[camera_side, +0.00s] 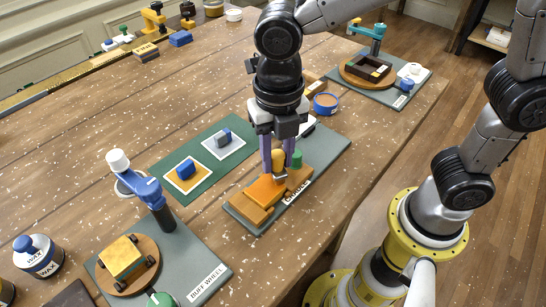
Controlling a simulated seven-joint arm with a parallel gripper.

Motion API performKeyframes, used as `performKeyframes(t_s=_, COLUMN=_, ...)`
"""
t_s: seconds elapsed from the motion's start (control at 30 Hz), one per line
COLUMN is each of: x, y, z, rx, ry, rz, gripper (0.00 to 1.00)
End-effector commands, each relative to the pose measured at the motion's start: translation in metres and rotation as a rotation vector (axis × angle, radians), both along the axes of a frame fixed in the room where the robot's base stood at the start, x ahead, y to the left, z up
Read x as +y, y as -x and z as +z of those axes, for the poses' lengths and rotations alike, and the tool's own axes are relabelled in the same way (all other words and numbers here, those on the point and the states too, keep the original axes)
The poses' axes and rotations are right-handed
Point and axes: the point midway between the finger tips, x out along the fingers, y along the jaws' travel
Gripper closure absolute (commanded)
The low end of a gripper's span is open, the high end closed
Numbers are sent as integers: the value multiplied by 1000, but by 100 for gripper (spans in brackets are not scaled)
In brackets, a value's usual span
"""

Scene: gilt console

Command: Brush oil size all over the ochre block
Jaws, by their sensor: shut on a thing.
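The ochre block (262,192) lies on a flat orange-brown base on a grey mat (247,226), below my gripper. My gripper (278,161) points down with two purple fingers. It is shut on the yellow-orange handle of a brush (279,158), held upright. The brush's lower end is at the right part of the block's top. I cannot tell whether the bristles touch it. The fingers partly hide the handle, and no oil coat can be made out on the block. A label on the mat is partly hidden.
A green-topped item (297,158) stands close behind the brush. A green mat (205,178) with blue and grey pieces lies to the left. A blue stand (150,190) and the BUFF WHEEL mat (190,268) are at front left. An open blue-rimmed tub (325,103) stands behind right.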

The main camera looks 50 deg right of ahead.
Motion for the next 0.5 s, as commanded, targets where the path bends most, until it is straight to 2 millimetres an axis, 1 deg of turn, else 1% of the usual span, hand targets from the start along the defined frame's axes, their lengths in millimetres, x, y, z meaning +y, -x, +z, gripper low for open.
performKeyframes(t_s=0.1, x=9, y=0, z=0, rx=2, ry=1, rz=2, gripper=100)
performKeyframes(t_s=0.5, x=33, y=0, z=0, rx=1, ry=0, rz=2, gripper=100)
